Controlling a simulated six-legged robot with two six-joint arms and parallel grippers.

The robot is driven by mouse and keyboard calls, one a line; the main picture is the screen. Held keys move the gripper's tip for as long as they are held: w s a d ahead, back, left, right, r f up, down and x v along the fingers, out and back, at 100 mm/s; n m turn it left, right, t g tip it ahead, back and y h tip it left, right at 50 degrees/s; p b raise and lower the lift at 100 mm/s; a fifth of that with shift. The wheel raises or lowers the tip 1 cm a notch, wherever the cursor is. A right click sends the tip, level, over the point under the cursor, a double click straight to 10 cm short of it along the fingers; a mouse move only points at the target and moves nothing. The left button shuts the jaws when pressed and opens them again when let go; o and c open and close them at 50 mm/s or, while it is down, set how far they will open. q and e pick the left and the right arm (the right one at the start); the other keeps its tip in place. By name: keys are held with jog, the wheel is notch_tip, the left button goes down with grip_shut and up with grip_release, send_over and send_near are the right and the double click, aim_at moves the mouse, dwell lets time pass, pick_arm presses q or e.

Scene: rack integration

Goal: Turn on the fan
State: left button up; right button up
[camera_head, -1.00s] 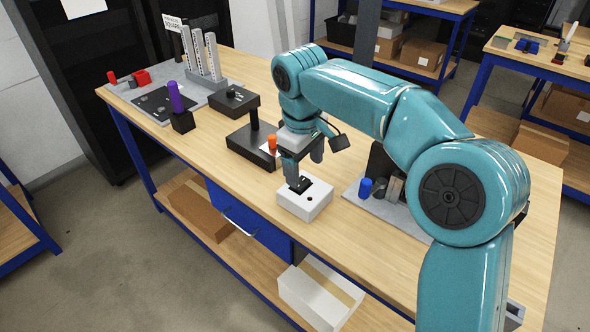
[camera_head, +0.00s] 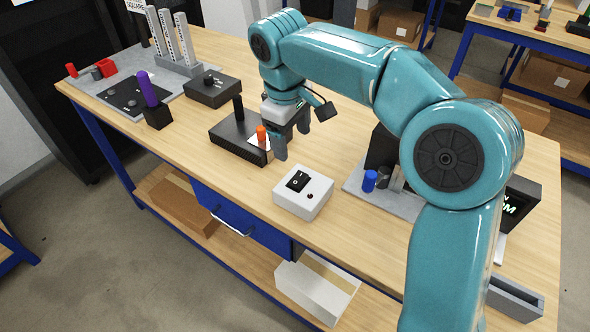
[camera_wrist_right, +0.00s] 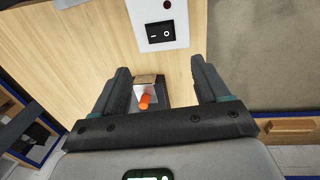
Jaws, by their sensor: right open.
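A white box (camera_head: 310,204) with a black rocker switch (camera_head: 298,181) on its top stands near the front edge of the table. A small dark red dot shows beside the switch. The white box (camera_wrist_right: 164,43) and rocker switch (camera_wrist_right: 159,33) also show at the top of the right wrist view. My right gripper (camera_head: 291,138) is open and empty, above the table behind the white box and apart from it. Its two fingers (camera_wrist_right: 160,72) stand wide apart in the wrist view. I cannot make out a fan. My left gripper is not in view.
A black box with an orange knob (camera_head: 261,135) lies under and beside my right gripper. A purple-handled tool (camera_head: 148,89) stands farther left. A blue cylinder (camera_head: 369,181) on a grey plate is at the right. Bare wood lies around the white box.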

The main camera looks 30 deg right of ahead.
aim_at(297, 178)
jog(key=f, duration=0.4)
jog(key=d+f, duration=0.1)
jog(key=f, duration=0.6)
jog(key=shift+w+d+f, duration=0.15)
jog(key=shift+w+f, duration=0.15)
jog(key=shift+d+f, duration=0.15)
jog(key=shift+f, duration=0.1)
